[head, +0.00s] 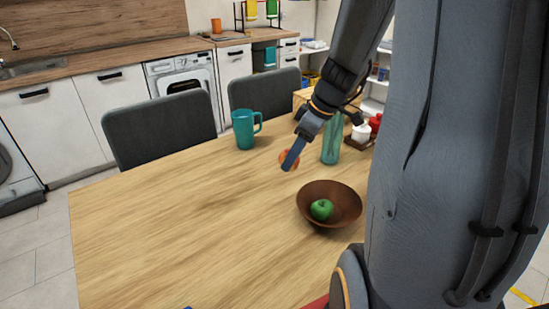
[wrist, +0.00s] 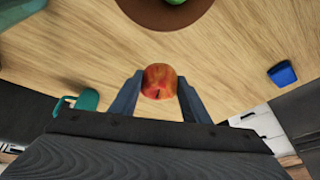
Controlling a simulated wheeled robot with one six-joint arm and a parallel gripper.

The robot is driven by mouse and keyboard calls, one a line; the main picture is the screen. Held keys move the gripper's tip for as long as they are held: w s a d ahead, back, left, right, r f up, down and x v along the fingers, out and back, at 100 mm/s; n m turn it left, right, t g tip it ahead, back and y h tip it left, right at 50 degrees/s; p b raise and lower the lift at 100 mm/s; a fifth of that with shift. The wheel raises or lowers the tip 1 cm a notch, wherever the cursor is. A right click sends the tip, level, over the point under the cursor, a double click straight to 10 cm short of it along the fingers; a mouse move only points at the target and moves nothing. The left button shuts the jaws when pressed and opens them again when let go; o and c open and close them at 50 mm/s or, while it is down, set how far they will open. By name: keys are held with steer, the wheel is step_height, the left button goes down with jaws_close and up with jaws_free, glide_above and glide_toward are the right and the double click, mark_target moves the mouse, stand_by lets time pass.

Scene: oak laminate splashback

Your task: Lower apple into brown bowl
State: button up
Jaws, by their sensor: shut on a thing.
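A red and orange apple (wrist: 159,82) is between the two fingers of my gripper (wrist: 158,88), which is shut on it. In the head view the apple (head: 284,157) shows partly behind a finger of my gripper (head: 290,160), above the table. The brown bowl (head: 345,192) stands on the table, to the right of and nearer than the held apple. A green apple (head: 321,209) lies in the bowl. In the wrist view the bowl (wrist: 140,14) is cut off at the top edge, apart from the held apple.
A teal mug (head: 243,130) stands at the back of the wooden table (head: 170,220). A teal bottle (head: 331,143) stands behind the bowl, near a caddy with white and red containers (head: 361,133). A blue object (wrist: 282,74) lies on the table. The table's left half is clear.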

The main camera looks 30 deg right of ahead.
steer(key=s+d+f+b, duration=0.3)
steer(key=s+d, duration=0.6)
steer(key=d, duration=0.3)
steer(key=shift+d+f+b, duration=0.2)
steer(key=shift+d+b, duration=0.1)
steer(key=shift+b, duration=0.2)
steer(key=shift+w+a, duration=0.1)
steer(key=shift+w+a, duration=0.25)
steer(key=shift+f+b, duration=2.1)
steer(key=shift+f, duration=0.55)
steer(key=shift+f+b, duration=0.85)
steer(key=shift+f, duration=0.2)
steer(key=o, duration=1.2)
steer(key=shift+c, duration=0.2)
